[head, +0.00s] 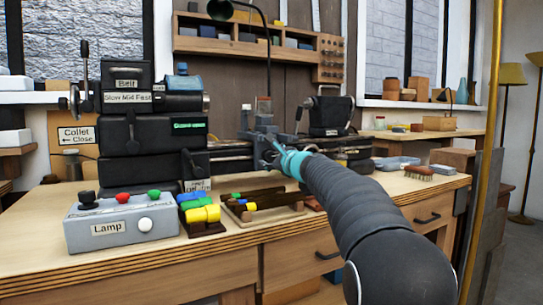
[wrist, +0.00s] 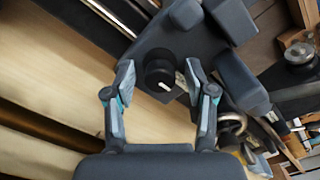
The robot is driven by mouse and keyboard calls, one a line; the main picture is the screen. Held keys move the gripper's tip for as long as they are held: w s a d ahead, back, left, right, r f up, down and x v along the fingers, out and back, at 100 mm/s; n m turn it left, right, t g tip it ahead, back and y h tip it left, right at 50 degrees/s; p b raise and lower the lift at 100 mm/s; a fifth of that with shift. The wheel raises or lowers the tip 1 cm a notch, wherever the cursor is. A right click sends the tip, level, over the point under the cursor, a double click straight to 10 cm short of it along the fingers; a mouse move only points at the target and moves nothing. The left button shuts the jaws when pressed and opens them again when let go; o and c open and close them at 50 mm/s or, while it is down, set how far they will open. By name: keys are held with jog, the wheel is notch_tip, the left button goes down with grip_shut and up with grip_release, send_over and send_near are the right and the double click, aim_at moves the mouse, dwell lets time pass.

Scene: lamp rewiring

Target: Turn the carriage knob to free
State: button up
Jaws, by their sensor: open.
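In the wrist view a round black knob (wrist: 158,72) with a short white mark sits on a dark block, which I take to be the carriage (wrist: 205,38). My gripper (wrist: 159,68) is open, with one finger on each side of the knob. Gaps show between the fingers and the knob, and I cannot tell how far down the fingertips reach. In the head view my gripper (head: 283,155) is at the grey carriage (head: 262,135) on the lathe bed, and the arm hides the knob. No label for the knob is readable.
The lathe headstock (head: 128,110) stands left of the carriage, and the tailstock (head: 328,115) stands right. A grey Lamp control box (head: 120,222) and a wooden tray (head: 262,208) with coloured-handled tools sit in front. A brush (head: 418,172) lies on the right of the bench.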

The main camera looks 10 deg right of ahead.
jog(key=shift+c, duration=0.2)
grip_shut()
jog(key=shift+f+b, duration=0.15)
jog(key=shift+b, duration=0.15)
jog(key=n+b, duration=0.2)
jog(key=n, duration=0.1)
jog(key=shift+f+b, duration=0.1)
jog(key=shift+b, duration=0.2)
jog(key=n+b, duration=0.4)
jog(key=n, duration=0.1)
jog(key=n+b, duration=0.3)
jog(key=n, duration=0.2)
jog(key=n+b, duration=0.1)
jog(key=n, duration=0.1)
jog(key=n+b, duration=0.1)
jog(key=n, duration=0.1)
jog(key=shift+r+n, duration=0.2)
jog(key=shift+n, duration=0.2)
